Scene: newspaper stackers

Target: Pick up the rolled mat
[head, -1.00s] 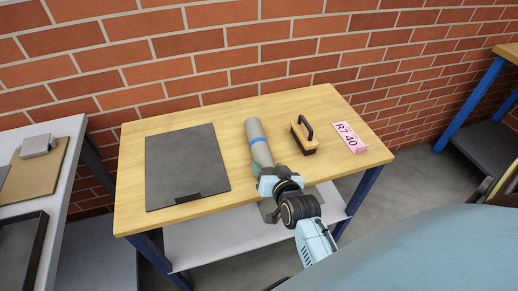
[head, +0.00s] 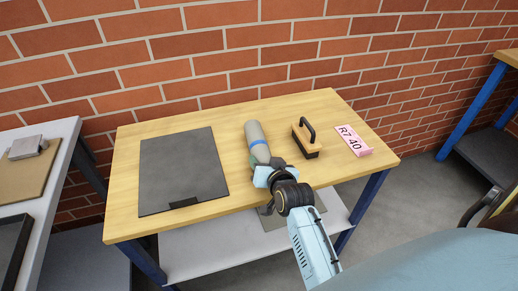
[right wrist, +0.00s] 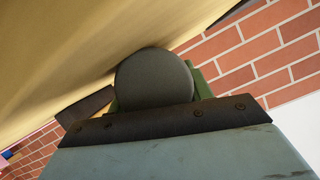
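The rolled mat (head: 254,132) is a grey roll with a blue band around it, on the wooden table between a dark flat mat and a block with a handle. My right gripper (head: 259,164) is at its near end. In the right wrist view the round grey end of the roll (right wrist: 153,78) sits between the green fingers of the right gripper (right wrist: 155,90), which appear closed on its sides. Most of the roll's length is hidden there. I cannot tell whether the roll is clear of the tabletop. My left gripper is not in view.
The wooden table (head: 225,118) stands against a brick wall. A dark flat mat (head: 182,165) lies left of the roll. A grey side table (head: 62,150) stands at far left.

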